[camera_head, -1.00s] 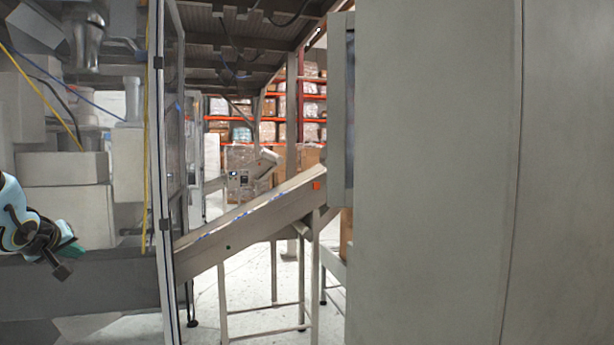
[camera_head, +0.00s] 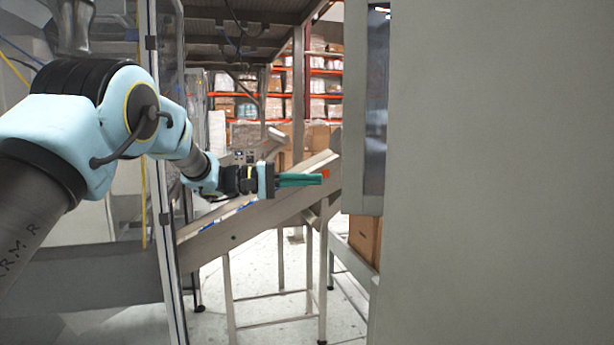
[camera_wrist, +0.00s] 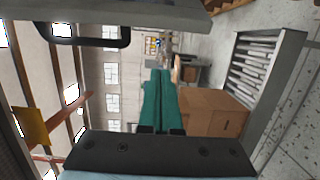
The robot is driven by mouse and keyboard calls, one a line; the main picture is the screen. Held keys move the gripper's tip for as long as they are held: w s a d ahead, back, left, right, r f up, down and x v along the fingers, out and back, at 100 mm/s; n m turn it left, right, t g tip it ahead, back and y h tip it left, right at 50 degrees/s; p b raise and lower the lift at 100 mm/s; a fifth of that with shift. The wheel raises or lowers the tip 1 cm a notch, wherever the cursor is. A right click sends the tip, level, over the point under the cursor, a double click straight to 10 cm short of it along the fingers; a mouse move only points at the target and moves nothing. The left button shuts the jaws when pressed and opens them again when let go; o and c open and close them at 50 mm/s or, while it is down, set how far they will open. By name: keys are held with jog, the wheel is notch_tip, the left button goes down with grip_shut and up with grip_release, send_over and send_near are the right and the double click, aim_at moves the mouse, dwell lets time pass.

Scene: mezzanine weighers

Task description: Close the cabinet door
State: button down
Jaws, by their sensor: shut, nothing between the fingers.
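A large grey cabinet (camera_head: 500,180) fills the right of the head view. At its left edge a narrow grey panel with a dark window strip (camera_head: 354,110) shows nearly edge-on; it looks like the cabinet door standing open, but I cannot be sure. My gripper (camera_head: 322,179) reaches in from the left, its teal fingers shut, empty and pointing right toward that panel. A small gap shows between them in the picture. In the wrist view the shut fingers (camera_wrist: 160,78) point ahead, and a grey panel edge (camera_wrist: 170,12) with a black handle-like loop (camera_wrist: 85,42) lies above them.
A sloping conveyor (camera_head: 260,211) on legs stands behind my gripper. A clear-panelled machine frame (camera_head: 160,200) stands at left, close to my arm. Cardboard boxes (camera_head: 364,240) and a roller conveyor (camera_wrist: 262,65) lie beyond the panel. Bare floor (camera_head: 265,275) shows between.

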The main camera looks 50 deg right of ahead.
jog(key=p+x, duration=0.3)
jog(key=x, duration=0.4)
jog(key=shift+s+a+p, duration=0.15)
jog(key=shift+s+a, duration=0.15)
jog(key=shift+a, duration=0.3)
jog(key=shift+s+a+p, duration=0.1)
jog(key=shift+s+a, duration=0.15)
jog(key=shift+a, duration=0.35)
jog(key=shift+s+a+p, duration=0.15)
jog(key=shift+s+a, duration=0.15)
jog(key=shift+a, duration=0.35)
jog(key=shift+s+a, duration=0.1)
